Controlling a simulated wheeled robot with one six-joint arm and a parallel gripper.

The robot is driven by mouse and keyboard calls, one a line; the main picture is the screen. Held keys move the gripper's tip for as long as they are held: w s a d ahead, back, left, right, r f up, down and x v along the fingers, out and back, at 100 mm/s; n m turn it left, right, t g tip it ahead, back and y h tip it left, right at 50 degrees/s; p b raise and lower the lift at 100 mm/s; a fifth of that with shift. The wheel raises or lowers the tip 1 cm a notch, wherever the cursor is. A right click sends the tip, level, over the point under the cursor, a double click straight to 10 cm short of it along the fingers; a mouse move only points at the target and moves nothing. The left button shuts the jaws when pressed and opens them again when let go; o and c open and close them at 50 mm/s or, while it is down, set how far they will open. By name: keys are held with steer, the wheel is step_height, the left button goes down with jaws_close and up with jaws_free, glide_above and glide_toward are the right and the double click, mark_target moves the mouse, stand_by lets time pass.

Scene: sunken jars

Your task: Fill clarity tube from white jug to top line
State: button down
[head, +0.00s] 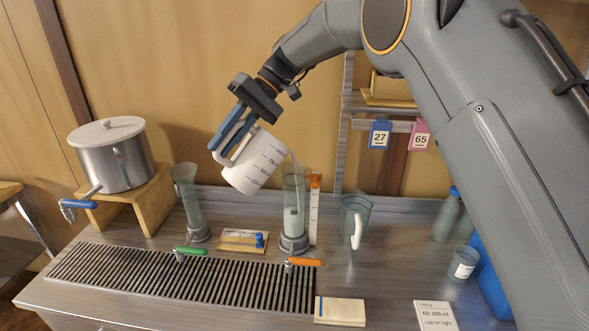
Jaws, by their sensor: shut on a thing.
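My gripper (229,134) is shut on the handle of the white jug (257,164). The jug has dark graduation marks and is tilted to the right, held in the air above and left of a clear tube (294,203). A thin pale stream runs from the jug's lip down into the tube's mouth. The tube stands upright on a grey base with an orange tap (304,262). Pale liquid shows inside, but its surface and the top line are too small to tell. An upright white scale with an orange top (314,208) stands just right of the tube.
A second clear tube (188,202) with a green tap (190,251) stands left. A lidded steel pot (112,158) sits on a wooden stand. A glass jug (355,222) stands right. A slotted drain (180,280) runs along the front. My arm covers the right side.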

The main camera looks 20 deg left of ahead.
steer(key=shift+w+d+r+g+y, duration=0.2)
steer(key=shift+w+r+g+y, duration=0.15)
steer(key=shift+r, duration=0.3)
steer(key=shift+w+d+r+g+y, duration=0.25)
steer(key=shift+r+g, duration=0.2)
steer(key=shift+r, duration=0.25)
steer(key=shift+w+d+r+g+y, duration=0.2)
steer(key=shift+w+r+g, duration=0.2)
steer(key=shift+r, duration=0.25)
stand_by(0.8)
steer(key=shift+w+d+r+g+b, duration=0.2)
steer(key=shift+w+r+g+b, duration=0.15)
steer(key=shift+w+r, duration=0.1)
stand_by(2.3)
